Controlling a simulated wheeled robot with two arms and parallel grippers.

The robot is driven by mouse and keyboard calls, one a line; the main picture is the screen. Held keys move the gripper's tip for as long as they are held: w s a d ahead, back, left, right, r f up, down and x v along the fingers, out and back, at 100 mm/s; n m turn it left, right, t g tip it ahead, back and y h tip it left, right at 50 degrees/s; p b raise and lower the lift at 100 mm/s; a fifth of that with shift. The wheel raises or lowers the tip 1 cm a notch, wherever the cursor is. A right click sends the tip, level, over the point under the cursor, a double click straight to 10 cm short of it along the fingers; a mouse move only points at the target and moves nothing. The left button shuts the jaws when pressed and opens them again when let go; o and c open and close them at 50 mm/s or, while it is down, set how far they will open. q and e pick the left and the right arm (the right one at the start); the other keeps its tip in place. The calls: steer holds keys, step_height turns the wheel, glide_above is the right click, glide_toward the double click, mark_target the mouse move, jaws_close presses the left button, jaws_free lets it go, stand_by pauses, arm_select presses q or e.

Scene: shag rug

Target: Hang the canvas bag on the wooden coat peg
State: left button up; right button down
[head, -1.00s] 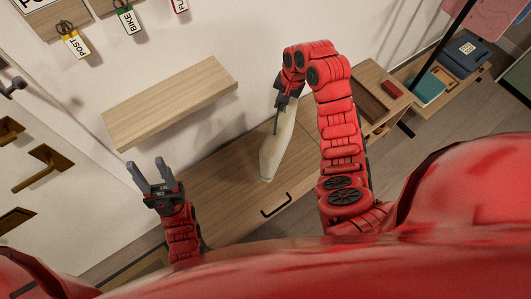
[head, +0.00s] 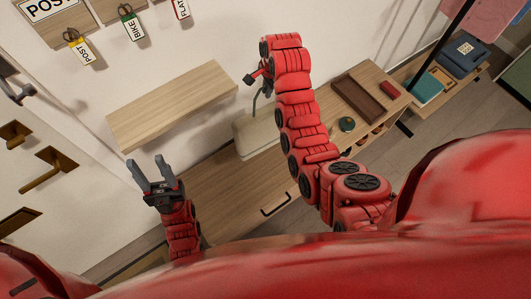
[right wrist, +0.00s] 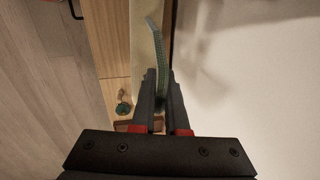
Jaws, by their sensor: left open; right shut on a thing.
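The cream canvas bag (head: 258,135) hangs below my right gripper (head: 258,88) in the head view, in front of the wall and above the wooden cabinet. My right arm hides part of it. In the right wrist view, the right gripper (right wrist: 161,85) is shut on the bag's grey-green strap (right wrist: 158,45), with the bag (right wrist: 143,50) beyond. My left gripper (head: 147,172) is open and empty, in front of the shelf. A brown wooden peg (head: 45,178) sticks out from a white panel at the left. Others are partly in view there; I cannot tell which is the coat peg.
A wooden shelf (head: 170,103) juts from the wall between the panel and the bag. Tagged keys (head: 82,50) hang at the upper left. The cabinet top (head: 225,185) is clear below the bag; a brown tray (head: 358,97) and a small green object (head: 346,124) sit farther right.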

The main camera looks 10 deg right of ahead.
steer(key=shift+f, duration=0.25)
steer(key=p, duration=0.3)
glide_above(267, 108)
step_height(267, 108, down, 4)
steer(key=shift+s+f, duration=0.1)
steer(key=shift+f, duration=1.15)
step_height(267, 108, down, 2)
steer(key=shift+f+p, duration=0.2)
steer(key=shift+p, duration=0.35)
steer(key=shift+f, duration=0.1)
steer(key=shift+f, duration=0.15)
steer(key=c, duration=0.9)
jaws_free()
